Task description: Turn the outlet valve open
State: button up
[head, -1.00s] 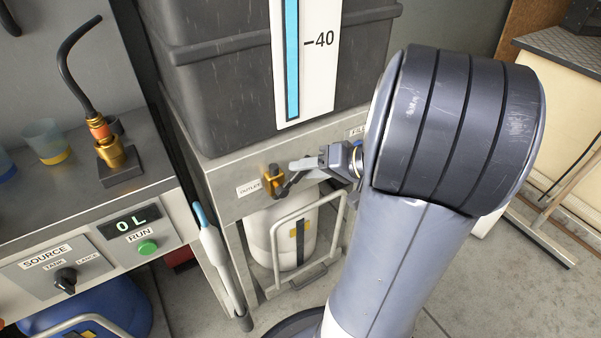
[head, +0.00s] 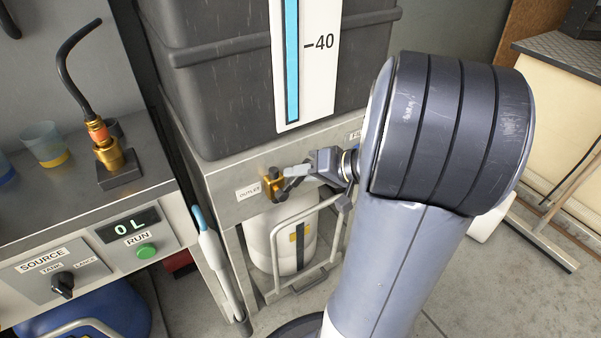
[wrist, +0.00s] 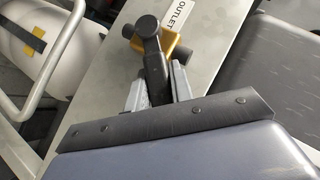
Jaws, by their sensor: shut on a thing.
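The outlet valve (head: 272,183) is a brass body with a dark lever handle, fixed to the grey metal frame beside the OUTLET label (head: 249,190). In the wrist view the brass valve body (wrist: 172,42) shows behind the dark handle (wrist: 152,62). My gripper (head: 292,172) reaches in from the right in the head view. Its two light grey fingers (wrist: 157,88) are shut on the handle, one on each side. The handle's far end runs down between the fingers and is partly hidden by my gripper.
A dark tank (head: 215,95) with a blue level gauge stands above the valve. A white canister (head: 285,240) sits below, behind a metal handle rail (head: 318,212). A bench at left has a RUN button (head: 147,251), a SOURCE knob (head: 63,283) and a 0 L display (head: 130,226).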

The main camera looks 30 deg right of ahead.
grip_shut()
jog(key=shift+a, duration=0.1)
jog(key=shift+a+r+n+g+h+b, duration=0.15)
jog(key=shift+a+r+n+h+b, duration=0.25)
jog(key=shift+h+b, duration=0.35)
jog(key=shift+a+r+n+g+h+b, duration=0.15)
jog(key=shift+a+r+n+h+b, duration=0.1)
jog(key=shift+a+n+h+b, duration=0.45)
jog(key=shift+d+h, duration=0.25)
jog(key=o, duration=0.8)
grip_release()
